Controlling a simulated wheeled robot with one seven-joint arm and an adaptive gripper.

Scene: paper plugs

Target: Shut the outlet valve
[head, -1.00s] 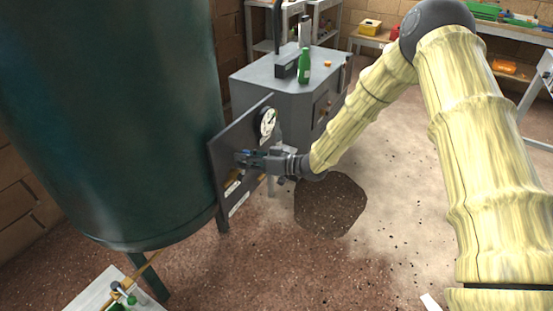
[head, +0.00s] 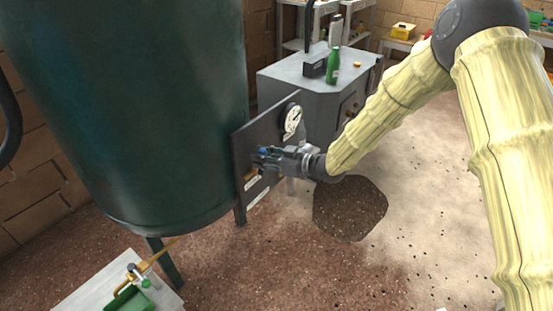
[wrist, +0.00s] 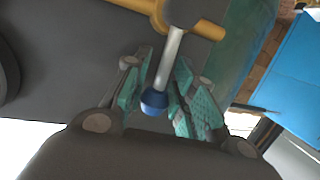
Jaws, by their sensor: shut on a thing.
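A dark upright panel (head: 242,170) stands beside the green tank, with a round white gauge (head: 293,119) on it. My gripper (head: 262,157) is at the panel, below and left of the gauge. In the wrist view, a valve lever with a metal stem and blue knob (wrist: 154,103) comes from a dark hub on a yellow pipe (wrist: 212,29). The lever lies between the teal-padded fingers of my gripper (wrist: 160,82), which is shut on it. I cannot read the panel labels, so I cannot tell whether this is the outlet valve.
The large green tank (head: 130,110) fills the left. A pale bench (head: 85,290) with a second small valve (head: 137,274) and a green tray is at lower left. A grey cabinet (head: 290,85) with a green bottle (head: 333,66) stands behind. A dark patch (head: 350,208) marks the otherwise open floor.

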